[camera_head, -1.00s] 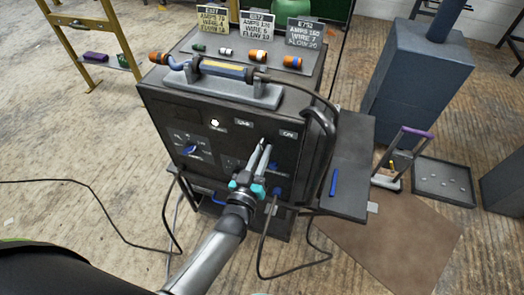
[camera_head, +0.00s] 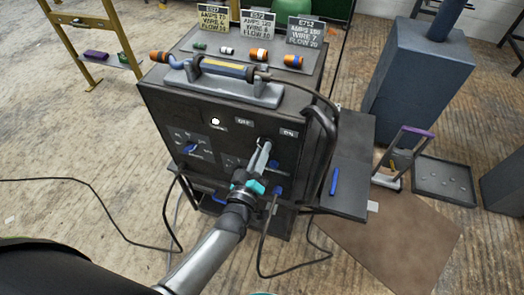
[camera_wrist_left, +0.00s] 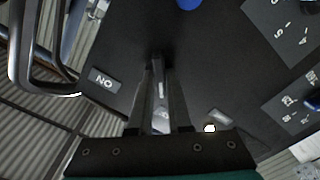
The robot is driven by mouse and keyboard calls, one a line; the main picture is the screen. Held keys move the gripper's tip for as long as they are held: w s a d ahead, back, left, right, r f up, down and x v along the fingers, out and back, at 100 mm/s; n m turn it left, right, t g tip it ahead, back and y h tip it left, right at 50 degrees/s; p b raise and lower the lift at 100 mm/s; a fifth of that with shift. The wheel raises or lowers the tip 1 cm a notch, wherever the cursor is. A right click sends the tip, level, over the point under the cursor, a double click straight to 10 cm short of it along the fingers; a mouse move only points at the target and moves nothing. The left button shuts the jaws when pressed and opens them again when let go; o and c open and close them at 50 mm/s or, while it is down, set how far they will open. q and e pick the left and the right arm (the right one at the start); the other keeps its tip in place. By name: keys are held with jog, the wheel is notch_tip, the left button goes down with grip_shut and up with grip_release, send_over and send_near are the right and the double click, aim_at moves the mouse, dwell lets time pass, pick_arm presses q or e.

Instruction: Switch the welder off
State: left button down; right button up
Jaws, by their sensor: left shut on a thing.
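The welder (camera_head: 170,108) is a dark box with a front panel, labels and a lit white lamp (camera_head: 215,121). An OFF label (camera_head: 244,121) and an ON label (camera_head: 288,133) sit on the upper right of the panel. My left gripper (camera_head: 264,145) reaches the panel between and below these labels. In the left wrist view its fingers (camera_wrist_left: 160,75) are shut on a narrow metal switch lever (camera_wrist_left: 159,92), largely hidden by them. The ON label (camera_wrist_left: 104,80) shows beside the fingers there. My right gripper is not in view.
A torch (camera_head: 220,68) lies in a holder on top, with coloured nozzles and setting cards behind it. Blue knobs (camera_head: 193,148) sit on the panel. A hose loops down the right side by a side shelf (camera_head: 347,190). Cables lie on the floor.

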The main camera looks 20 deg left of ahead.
pick_arm(q)
jog(key=c, duration=0.8)
grip_release()
jog(key=shift+c, duration=0.2)
jog(key=shift+s, duration=0.1)
jog(key=s+p, duration=0.1)
jog(key=s, duration=1.4)
jog(key=shift+a, duration=0.3)
